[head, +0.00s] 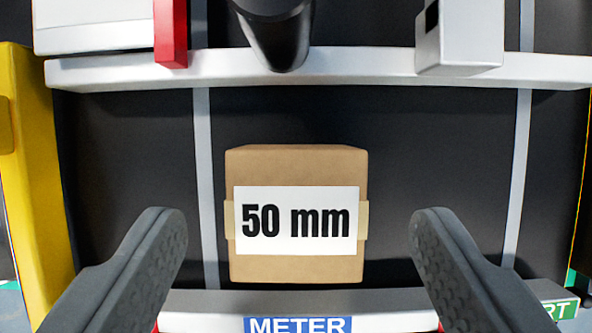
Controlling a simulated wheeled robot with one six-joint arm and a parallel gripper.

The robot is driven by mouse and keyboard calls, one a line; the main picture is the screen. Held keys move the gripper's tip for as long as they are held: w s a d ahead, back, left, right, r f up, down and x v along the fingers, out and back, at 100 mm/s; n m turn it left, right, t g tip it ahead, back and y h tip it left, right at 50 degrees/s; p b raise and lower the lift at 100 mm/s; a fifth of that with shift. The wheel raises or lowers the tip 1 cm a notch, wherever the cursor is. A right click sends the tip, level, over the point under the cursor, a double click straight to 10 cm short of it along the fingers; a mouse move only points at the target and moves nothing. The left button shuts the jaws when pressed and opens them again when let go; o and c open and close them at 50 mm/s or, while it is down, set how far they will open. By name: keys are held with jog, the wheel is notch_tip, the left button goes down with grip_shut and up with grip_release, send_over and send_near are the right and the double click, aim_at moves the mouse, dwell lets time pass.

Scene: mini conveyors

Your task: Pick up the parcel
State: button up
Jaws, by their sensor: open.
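The parcel (297,168) is a brown cardboard box with tape on its sides and a white label reading "50 mm". It sits on the dark conveyor belt in the middle of the head view. My gripper (298,228) is open, with one dark ridged finger at the lower left and the other at the lower right. The parcel appears between the two fingertips in the picture, with a gap on each side. Neither finger appears to touch it.
The black belt (440,140) has light grey stripes. A white rail (350,66) crosses behind the parcel, and a front rail bears a blue "METER" sign (298,325). A dark cylinder (280,40), a red post (170,30) and a grey block (462,35) stand at the back. A yellow frame (35,180) is at left.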

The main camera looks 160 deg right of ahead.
aim_at(298, 225)
jog(key=x, duration=0.3)
jog(key=shift+f, duration=0.3)
jog(key=shift+c, duration=0.2)
jog(key=c, duration=1.1)
jog(key=shift+o, duration=0.2)
notch_tip(298, 225, up, 10)
jog(key=shift+r, duration=0.1)
